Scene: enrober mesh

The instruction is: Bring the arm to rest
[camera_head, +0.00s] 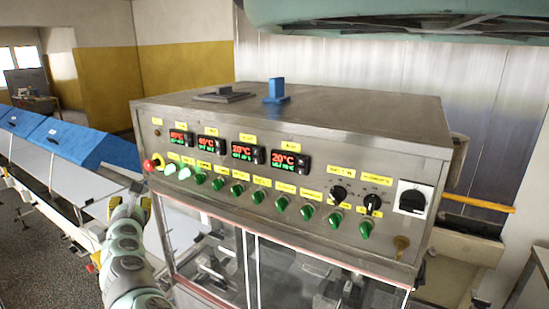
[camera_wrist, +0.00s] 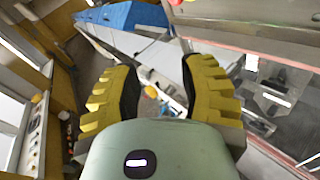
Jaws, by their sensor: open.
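My gripper (camera_wrist: 161,95) shows in the wrist view with its two yellow ribbed fingers apart and nothing between them. In the head view my arm rises at the lower left, with the gripper (camera_head: 131,203) at its top end, just left of the machine's front. The machine (camera_head: 350,110) is a steel enrober with a control panel of lit displays, green buttons and black knobs. The gripper looks apart from the panel; the exact gap cannot be told.
A red emergency button (camera_head: 150,165) sticks out at the panel's left end, close above the gripper. Glass doors (camera_head: 290,275) are below the panel. A conveyor with blue covers (camera_head: 65,140) runs off to the left. Grey floor (camera_head: 30,260) shows at lower left.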

